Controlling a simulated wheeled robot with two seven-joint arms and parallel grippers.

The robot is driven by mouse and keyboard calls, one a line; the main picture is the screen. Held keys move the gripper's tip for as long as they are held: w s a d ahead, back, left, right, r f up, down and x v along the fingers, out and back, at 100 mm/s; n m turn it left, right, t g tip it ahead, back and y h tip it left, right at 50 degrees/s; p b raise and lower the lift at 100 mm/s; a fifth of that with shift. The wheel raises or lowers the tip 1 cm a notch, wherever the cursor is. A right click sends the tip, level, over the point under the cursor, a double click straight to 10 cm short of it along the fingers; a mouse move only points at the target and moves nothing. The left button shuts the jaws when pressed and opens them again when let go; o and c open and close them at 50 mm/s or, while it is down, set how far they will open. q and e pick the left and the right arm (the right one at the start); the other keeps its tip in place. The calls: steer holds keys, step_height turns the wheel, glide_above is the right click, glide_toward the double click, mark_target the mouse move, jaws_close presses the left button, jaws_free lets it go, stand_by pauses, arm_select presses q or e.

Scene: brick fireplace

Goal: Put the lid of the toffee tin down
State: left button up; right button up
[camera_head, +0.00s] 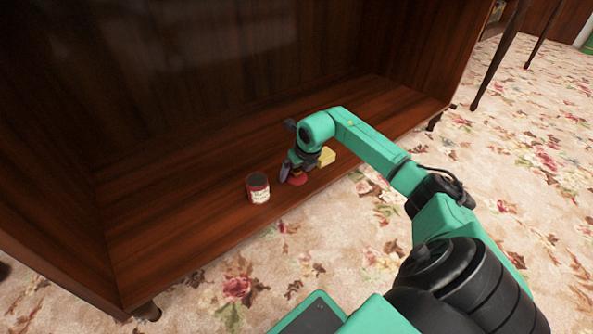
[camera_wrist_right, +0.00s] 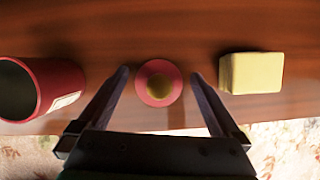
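The toffee tin (camera_head: 258,189) is a red can with a pale label, standing upright and uncovered on the cabinet's bottom board. In the right wrist view the tin (camera_wrist_right: 62,88) shows its dark open mouth at the left. The red round lid (camera_wrist_right: 141,91) with a yellowish knob appears to lie on the board; it also shows below the gripper in the head view (camera_head: 298,181). My right gripper (camera_wrist_right: 160,74) is open, with its fingers on either side of the lid and visible gaps between. My left gripper is not in view.
A yellow block (camera_wrist_right: 251,73) sits on the board right of the lid, and partly behind my arm in the head view (camera_head: 327,156). The dark wooden cabinet (camera_head: 165,240) has a front edge close by. Free board lies left of the tin.

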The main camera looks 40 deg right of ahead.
steer(key=shift+r, duration=0.1)
steer(key=p+v, duration=0.7)
steer(key=v, duration=0.5)
steer(key=shift+a, duration=0.1)
